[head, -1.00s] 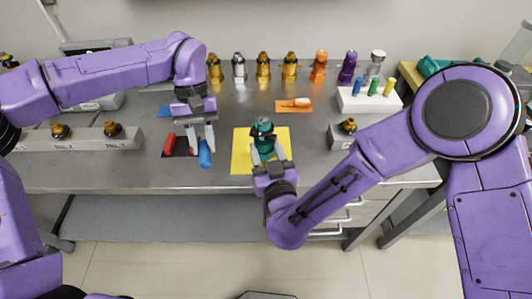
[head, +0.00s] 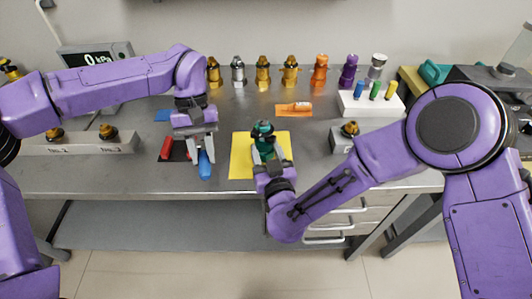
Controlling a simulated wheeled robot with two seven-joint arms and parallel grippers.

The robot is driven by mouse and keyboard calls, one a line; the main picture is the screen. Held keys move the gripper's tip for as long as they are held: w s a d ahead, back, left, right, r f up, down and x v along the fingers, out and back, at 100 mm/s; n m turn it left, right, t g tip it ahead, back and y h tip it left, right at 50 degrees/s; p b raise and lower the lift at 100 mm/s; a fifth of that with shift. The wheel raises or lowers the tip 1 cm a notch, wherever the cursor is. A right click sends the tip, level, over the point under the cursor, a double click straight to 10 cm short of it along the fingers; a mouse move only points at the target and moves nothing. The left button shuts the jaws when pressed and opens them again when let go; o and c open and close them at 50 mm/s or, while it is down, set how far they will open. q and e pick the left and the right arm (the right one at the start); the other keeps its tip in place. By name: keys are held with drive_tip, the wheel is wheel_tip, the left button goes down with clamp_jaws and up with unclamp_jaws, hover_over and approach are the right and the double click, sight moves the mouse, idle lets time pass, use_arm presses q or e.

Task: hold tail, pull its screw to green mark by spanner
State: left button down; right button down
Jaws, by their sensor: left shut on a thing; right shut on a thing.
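The teal-green tail (head: 264,131) stands upright on the yellow mat (head: 240,165). My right gripper (head: 265,160) is shut on its near side. A dark piece shows at its top; I cannot make out the screw or a green mark. My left gripper (head: 200,150) is shut on a blue-handled tool (head: 205,165), apparently the spanner. The blue handle points down and toward the front of the table. The tool's working end is hidden by the gripper. The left gripper is left of the yellow mat, apart from the tail.
A red-handled tool (head: 166,149) lies on a dark mat beside my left gripper. An orange mat (head: 280,110) holds an orange-and-white tool. Several nozzle-like parts line the back. A white block (head: 371,105) holds coloured vials. A grey rack (head: 75,143) stands at left.

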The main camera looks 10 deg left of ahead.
drive_tip(key=shift+f, duration=0.1)
idle(0.5)
drive_tip(key=c, duration=0.6)
unclamp_jaws()
clamp_jaws()
